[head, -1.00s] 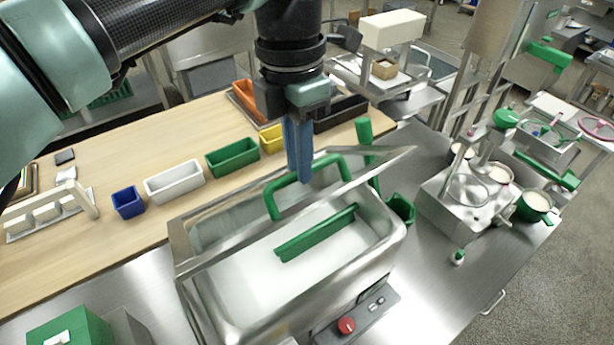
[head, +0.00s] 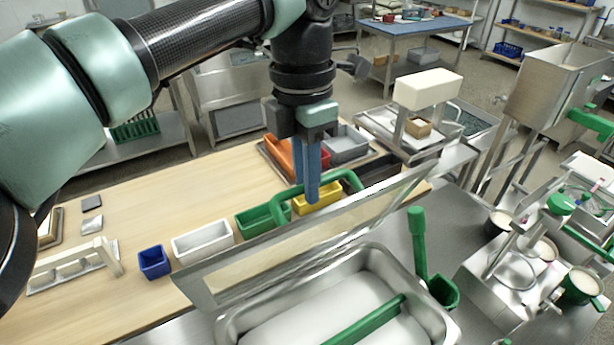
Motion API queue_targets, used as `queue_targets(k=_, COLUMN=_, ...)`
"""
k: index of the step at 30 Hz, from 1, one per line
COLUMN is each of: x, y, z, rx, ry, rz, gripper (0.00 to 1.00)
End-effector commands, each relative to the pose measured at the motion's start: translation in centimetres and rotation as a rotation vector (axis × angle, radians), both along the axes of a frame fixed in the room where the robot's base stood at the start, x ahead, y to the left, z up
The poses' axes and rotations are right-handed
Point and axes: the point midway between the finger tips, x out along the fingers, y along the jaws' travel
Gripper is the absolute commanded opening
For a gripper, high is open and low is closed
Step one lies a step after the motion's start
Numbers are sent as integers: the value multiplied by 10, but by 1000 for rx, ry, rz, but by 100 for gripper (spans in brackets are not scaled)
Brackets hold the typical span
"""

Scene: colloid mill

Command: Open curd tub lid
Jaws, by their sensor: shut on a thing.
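The curd tub (head: 436,318) is a steel basin at the bottom centre of the head view, with white contents and a green bar (head: 372,322) across it. Its lid (head: 205,285) is a steel-framed panel, tilted up steeply along the far side of the tub, leaving the tub's opening exposed. A green arched handle (head: 283,213) is on the lid. My gripper (head: 311,194), with blue fingers pointing down, is shut on the handle near its top. The exact contact is partly hidden by the fingers.
Behind the lid, a wooden table holds blue (head: 154,262), white (head: 202,244), green (head: 254,222) and yellow bins. A green upright tool (head: 418,242) stands in a green holder right of the tub. Steel equipment with pots (head: 578,287) crowds the right.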

Motion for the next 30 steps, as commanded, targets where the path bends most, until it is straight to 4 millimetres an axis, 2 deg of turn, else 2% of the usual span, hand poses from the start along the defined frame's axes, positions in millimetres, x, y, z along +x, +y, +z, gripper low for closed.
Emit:
queue_targets(k=1, x=-1, y=2, z=-6, rx=6, ry=9, rz=1, gripper=0)
queue_targets(k=10, x=-2, y=2, z=-6, rx=5, ry=11, rz=0, gripper=0)
queue_targets(k=11, x=-2, y=2, z=-6, rx=5, ry=11, rz=0, gripper=22)
queue_targets(k=15, x=-2, y=1, z=-4, rx=4, ry=10, rz=0, gripper=47)
queue_targets(k=30, x=0, y=0, z=3, rx=1, ry=4, rz=-1, gripper=47)
